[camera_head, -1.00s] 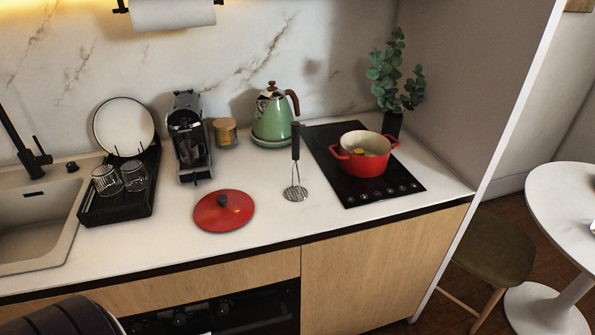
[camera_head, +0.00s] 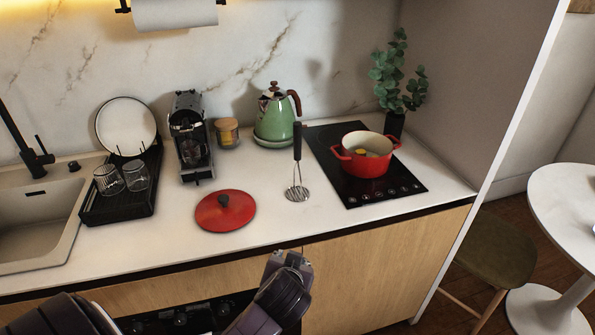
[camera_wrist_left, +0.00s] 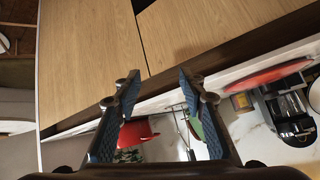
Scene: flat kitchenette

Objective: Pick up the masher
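The masher (camera_head: 297,165) stands upright on the white counter, with its dark handle up and its wire head down, between the red lid and the hob. In the left wrist view, which is turned over, its thin wires (camera_wrist_left: 180,122) show between my fingers, farther off. My left gripper (camera_wrist_left: 158,83) is open and empty in that view. In the head view my left arm reaches in low, in front of the cabinet fronts, with its wrist below the counter edge and apart from the masher. My right gripper is not in view.
A red lid (camera_head: 225,211) lies left of the masher. A red pot (camera_head: 365,154) stands on the black hob (camera_head: 385,188) to its right. A green kettle (camera_head: 273,120) stands behind. The counter edge (camera_head: 330,228) lies between my arm and the masher. The counter just before the masher is clear.

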